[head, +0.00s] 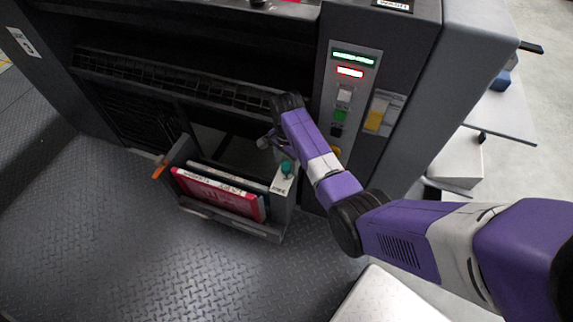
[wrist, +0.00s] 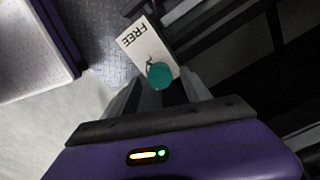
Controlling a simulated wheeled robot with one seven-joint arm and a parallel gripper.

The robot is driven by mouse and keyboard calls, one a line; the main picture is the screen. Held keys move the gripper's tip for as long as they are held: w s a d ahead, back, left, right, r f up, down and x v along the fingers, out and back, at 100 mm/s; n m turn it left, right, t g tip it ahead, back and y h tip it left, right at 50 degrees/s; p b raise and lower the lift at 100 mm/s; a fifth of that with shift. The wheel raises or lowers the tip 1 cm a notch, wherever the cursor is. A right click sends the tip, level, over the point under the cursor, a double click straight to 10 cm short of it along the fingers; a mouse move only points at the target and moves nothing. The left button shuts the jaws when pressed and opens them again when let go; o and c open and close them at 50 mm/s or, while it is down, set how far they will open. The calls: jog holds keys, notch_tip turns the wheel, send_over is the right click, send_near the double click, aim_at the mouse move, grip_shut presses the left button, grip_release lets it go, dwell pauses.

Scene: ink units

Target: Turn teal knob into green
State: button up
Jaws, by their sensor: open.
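The teal knob (head: 287,168) sits on a pale plate (head: 281,186) at the top right corner of an open drawer-like unit. In the wrist view the knob (wrist: 159,76) shows as a round teal cap, and the plate (wrist: 136,42) carries the word FREE and a small dark mark beside the knob. No green mark is clear on the plate. My gripper (wrist: 158,92) is open, its fingers apart on either side of and just short of the knob; whether they touch it I cannot tell. In the head view my gripper (head: 268,142) is small beside the knob.
The open unit (head: 233,231) holds a red flat item (head: 216,193) and other flat items. A panel behind has a green display (head: 354,57), a red display (head: 350,72) and a green button (head: 340,115). The patterned floor (head: 120,250) in front is clear.

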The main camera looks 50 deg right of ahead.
jog(key=shift+f, duration=0.5)
jog(key=shift+c, duration=0.3)
grip_shut()
